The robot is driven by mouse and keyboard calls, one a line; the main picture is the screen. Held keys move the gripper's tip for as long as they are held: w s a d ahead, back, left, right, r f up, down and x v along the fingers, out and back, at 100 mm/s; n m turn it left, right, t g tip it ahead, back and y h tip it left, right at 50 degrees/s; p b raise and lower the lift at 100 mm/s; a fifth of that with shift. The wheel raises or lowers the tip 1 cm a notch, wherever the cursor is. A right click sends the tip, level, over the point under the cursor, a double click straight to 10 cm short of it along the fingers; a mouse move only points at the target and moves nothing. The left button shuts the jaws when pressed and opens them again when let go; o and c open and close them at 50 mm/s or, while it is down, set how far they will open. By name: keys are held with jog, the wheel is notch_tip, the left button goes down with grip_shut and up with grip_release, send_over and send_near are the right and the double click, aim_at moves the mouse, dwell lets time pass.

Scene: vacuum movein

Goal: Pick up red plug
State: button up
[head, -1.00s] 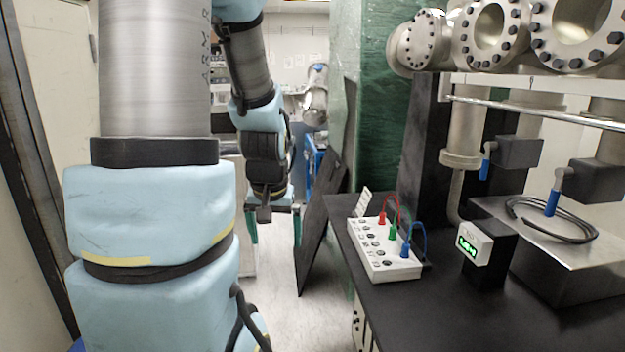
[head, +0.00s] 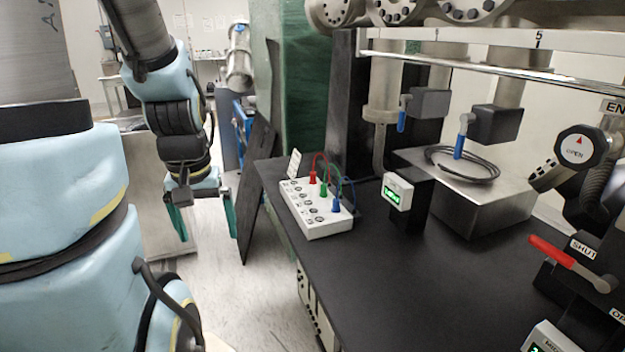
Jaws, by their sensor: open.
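The red plug (head: 313,177) stands upright in the back row of a white socket box (head: 322,228), with a red cable rising from its top. A green plug (head: 323,191) and a blue plug (head: 336,206) stand beside it to the right, each with its own cable. The box sits near the left edge of the black bench. My gripper (head: 204,222) hangs left of the bench, fingers pointing down and spread wide, with nothing between them. It is clear of the red plug, which is to its right.
The black bench (head: 390,290) has free room in front of the box. A small display (head: 397,192) and a metal block with a coiled black cable (head: 462,165) stand to the right. A red-handled valve (head: 567,256) is at far right. A dark panel (head: 256,180) leans left of the bench.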

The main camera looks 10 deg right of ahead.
jog(key=shift+c, duration=0.6)
jog(key=shift+m, duration=0.8)
jog(key=w+d, duration=0.1)
jog(key=w, duration=0.2)
jog(key=w+d+r, duration=0.1)
jog(key=w+d, duration=0.1)
jog(key=w, duration=0.2)
jog(key=w+d, duration=0.1)
jog(key=w, duration=0.3)
jog(key=shift+w+d+r+b, duration=0.15)
jog(key=shift+d+r+b, duration=0.1)
jog(key=shift+d+b, duration=0.15)
jog(key=c, duration=0.4)
jog(key=m+g+b, duration=0.2)
jog(key=m+b, duration=0.1)
jog(key=m, duration=0.2)
send_near(313, 174)
jog(key=shift+w+d+f, duration=0.1)
jog(key=shift+w+d, duration=0.1)
jog(key=shift+d, duration=0.05)
notch_tip(313, 174, down, 5)
jog(key=shift+p, duration=0.55)
jog(key=shift+f+p, duration=1.25)
jog(key=shift+f, duration=1.4)
